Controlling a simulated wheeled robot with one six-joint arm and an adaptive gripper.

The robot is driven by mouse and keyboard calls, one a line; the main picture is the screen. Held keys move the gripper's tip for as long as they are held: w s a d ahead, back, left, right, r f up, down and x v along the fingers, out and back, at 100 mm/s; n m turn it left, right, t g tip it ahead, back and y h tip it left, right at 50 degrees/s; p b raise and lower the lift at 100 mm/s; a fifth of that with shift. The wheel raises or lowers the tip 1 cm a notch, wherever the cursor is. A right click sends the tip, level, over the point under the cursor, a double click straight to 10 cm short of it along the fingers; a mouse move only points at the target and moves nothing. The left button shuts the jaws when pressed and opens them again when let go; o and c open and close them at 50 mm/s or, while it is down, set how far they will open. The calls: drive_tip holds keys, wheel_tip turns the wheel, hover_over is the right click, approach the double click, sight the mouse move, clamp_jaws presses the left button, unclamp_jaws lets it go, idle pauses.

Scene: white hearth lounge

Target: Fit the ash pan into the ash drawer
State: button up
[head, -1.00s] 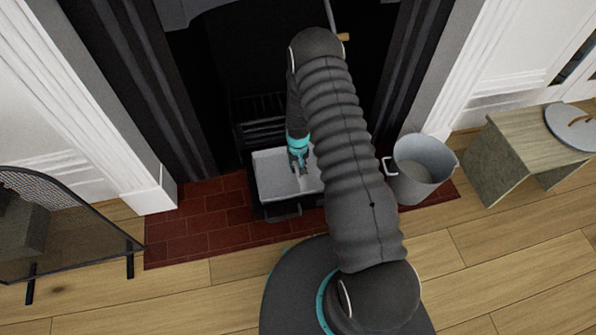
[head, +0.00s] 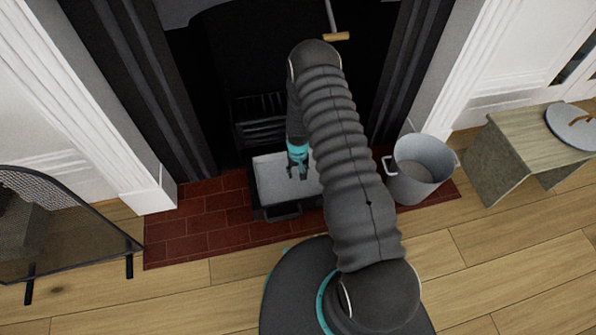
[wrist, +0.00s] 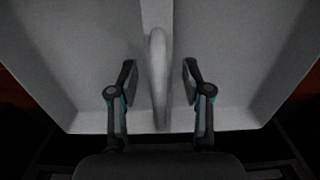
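The ash pan (head: 270,182) is a light grey rectangular tray. It sits within the dark pulled-out ash drawer (head: 282,214) below the grate; whether it rests fully on the drawer's floor I cannot tell. My gripper (head: 297,174) is over the pan. In the wrist view my gripper (wrist: 158,80) is open, with a finger on each side of the pan's upright grey handle (wrist: 157,95) and a gap on both sides. The pan (wrist: 75,70) fills most of that view. My arm hides the pan's right side in the head view.
A grey bucket (head: 420,168) stands right of the drawer on the brick hearth (head: 205,220). A wooden stool (head: 510,135) with a round lid (head: 575,125) is farther right. A mesh screen (head: 70,230) stands at left. Dark stove surrounds flank the drawer.

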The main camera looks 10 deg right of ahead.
wheel_tip(320, 180, up, 12)
drive_tip(key=shift+r+p, duration=0.1)
drive_tip(key=shift+p, duration=0.3)
drive_tip(key=s+r+t, duration=0.1)
drive_tip(key=s+r, duration=0.2)
drive_tip(key=r, duration=1.2)
drive_tip(key=s+r+t, duration=0.1)
drive_tip(key=s+r, duration=0.1)
drive_tip(key=r, duration=1.4)
drive_tip(key=s+r+t, duration=0.2)
drive_tip(key=s+r, duration=1)
drive_tip(key=s+r+t, duration=0.1)
drive_tip(key=s+r, duration=0.3)
drive_tip(key=s, duration=0.9)
drive_tip(key=shift+t, duration=0.3)
drive_tip(key=shift+s+r, duration=0.1)
